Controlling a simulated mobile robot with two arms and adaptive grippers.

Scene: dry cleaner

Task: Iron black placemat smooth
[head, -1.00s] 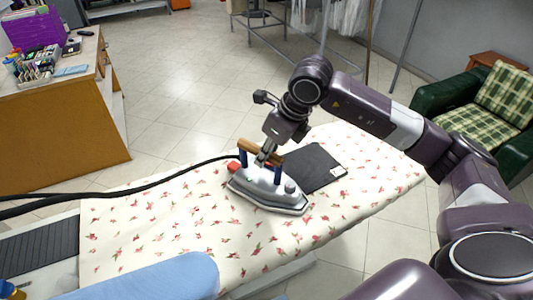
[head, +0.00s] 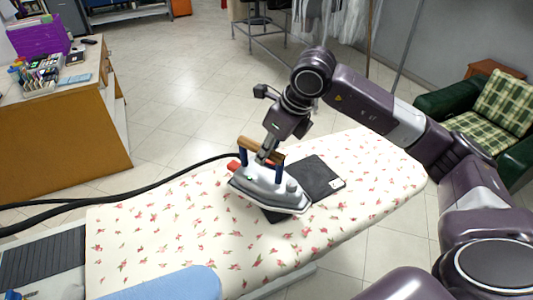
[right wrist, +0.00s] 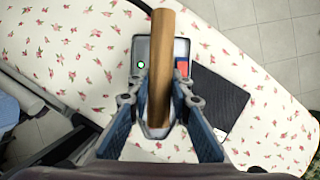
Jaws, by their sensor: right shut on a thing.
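The black placemat (head: 322,178) lies on the flowered ironing board cover. In the head view the iron (head: 262,190) hides much of its left part, and a dark strip shows under the iron's near edge. The placemat also shows in the right wrist view (right wrist: 218,102). The iron is grey with a wooden handle (right wrist: 160,65) and a black cord. My right gripper (head: 264,156) is shut on the handle. I cannot tell whether the soleplate touches the placemat or hovers just above it. My left gripper is not in view.
The ironing board (head: 150,225) has free cover to the left of and beyond the placemat. The cord (head: 130,190) runs off left. A blue cloth (head: 175,284) lies at the near edge. A wooden desk (head: 65,130) stands left, a green armchair (head: 450,103) right.

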